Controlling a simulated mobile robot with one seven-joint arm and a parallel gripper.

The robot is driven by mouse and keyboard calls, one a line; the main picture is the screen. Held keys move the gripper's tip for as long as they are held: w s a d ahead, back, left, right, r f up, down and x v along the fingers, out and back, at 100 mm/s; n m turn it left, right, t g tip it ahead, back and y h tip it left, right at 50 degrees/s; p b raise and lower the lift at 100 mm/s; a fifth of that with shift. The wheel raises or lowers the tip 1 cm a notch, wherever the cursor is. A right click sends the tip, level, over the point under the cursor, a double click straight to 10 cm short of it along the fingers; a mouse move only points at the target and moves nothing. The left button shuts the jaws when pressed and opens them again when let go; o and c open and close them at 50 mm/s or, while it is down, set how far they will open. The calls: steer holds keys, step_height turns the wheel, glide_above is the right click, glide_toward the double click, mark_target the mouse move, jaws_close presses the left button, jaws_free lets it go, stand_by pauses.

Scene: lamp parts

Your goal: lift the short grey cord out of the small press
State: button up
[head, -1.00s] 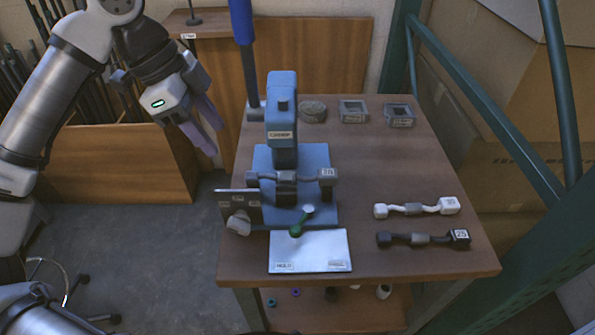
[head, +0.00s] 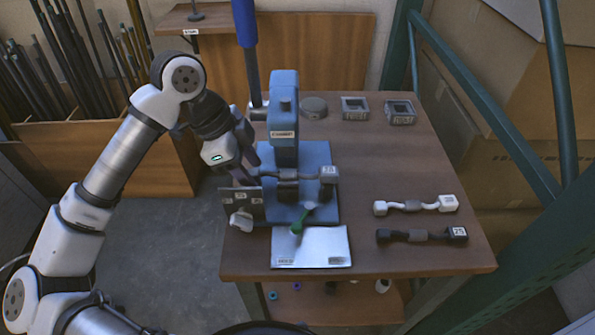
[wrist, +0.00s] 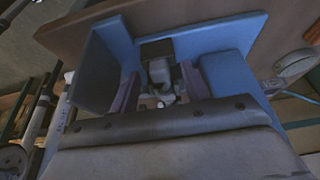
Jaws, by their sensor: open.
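The short grey cord (head: 327,174) lies across the front of the small blue press (head: 284,118), with a grey block at its right end and a thicker sleeve near its middle. Its left end is largely hidden behind my gripper (head: 249,172). My gripper is open at the left side of the press, close to that end. In the wrist view, my two purple fingers (wrist: 160,90) stand apart, with a grey piece (wrist: 160,72) and a dark block between them, probably the cord's end. I cannot tell whether the fingers touch it.
A dark upright plate (head: 243,204) with a pale knob stands below my gripper. A white cord (head: 415,206) and a black cord (head: 422,236) lie at right. Grey containers (head: 355,108) stand at the back.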

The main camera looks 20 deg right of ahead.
steer(key=shift+c, duration=0.2)
jaws_close()
steer(key=shift+r, duration=0.1)
